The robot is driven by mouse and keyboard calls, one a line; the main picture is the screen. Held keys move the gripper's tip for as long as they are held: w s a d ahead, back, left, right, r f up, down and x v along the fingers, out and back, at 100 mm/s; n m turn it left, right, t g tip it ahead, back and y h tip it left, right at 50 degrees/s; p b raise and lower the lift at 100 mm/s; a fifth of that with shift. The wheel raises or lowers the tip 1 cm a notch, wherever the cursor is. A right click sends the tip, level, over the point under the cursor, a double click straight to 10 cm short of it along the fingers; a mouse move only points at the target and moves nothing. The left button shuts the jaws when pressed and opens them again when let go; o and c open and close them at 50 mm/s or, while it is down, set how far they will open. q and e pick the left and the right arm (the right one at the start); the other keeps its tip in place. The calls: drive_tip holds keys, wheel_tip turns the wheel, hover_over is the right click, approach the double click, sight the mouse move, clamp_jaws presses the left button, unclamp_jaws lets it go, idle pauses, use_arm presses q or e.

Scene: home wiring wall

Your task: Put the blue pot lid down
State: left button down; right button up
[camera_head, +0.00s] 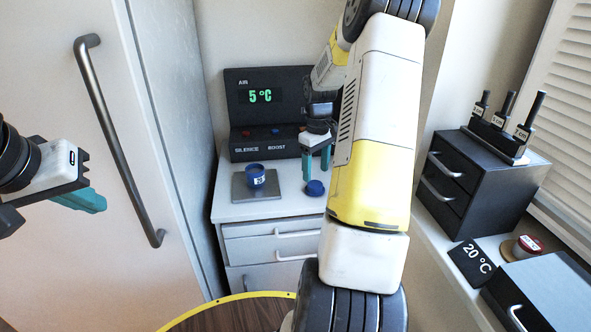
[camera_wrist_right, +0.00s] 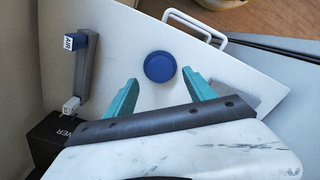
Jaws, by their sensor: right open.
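The blue pot lid (camera_head: 315,188) lies on the white cabinet top, just below my right gripper (camera_head: 316,173). In the right wrist view the lid (camera_wrist_right: 160,66) is a round blue disc. It sits just beyond the two teal fingertips, centred between them, and the open right gripper (camera_wrist_right: 160,77) shows a gap on both sides of it. The blue pot (camera_head: 256,176) stands upright and uncovered on a grey square plate (camera_head: 240,188), left of the lid. My left gripper (camera_head: 90,201) is at the far left, in front of the tall white door, away from the pot and lid; its finger gap does not show.
A black panel (camera_head: 250,153) reading 5 °C stands behind the pot. White drawers with handles (camera_head: 298,233) are below the cabinet top.

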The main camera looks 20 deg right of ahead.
sight(315, 184)
wheel_tip(315, 184, up, 7)
drive_tip(key=s+a+r+m+t, duration=0.1)
drive_tip(key=s+a+r+t, duration=0.2)
drive_tip(key=s+a+r, duration=0.6)
drive_tip(key=s+a+r+m+t+y, duration=0.2)
drive_tip(key=s+a+r+t, duration=0.1)
drive_tip(key=s+a, duration=0.9)
drive_tip(key=shift+s+r+m, duration=0.4)
drive_tip(key=shift+s+r, duration=0.05)
drive_tip(key=shift+s, duration=0.45)
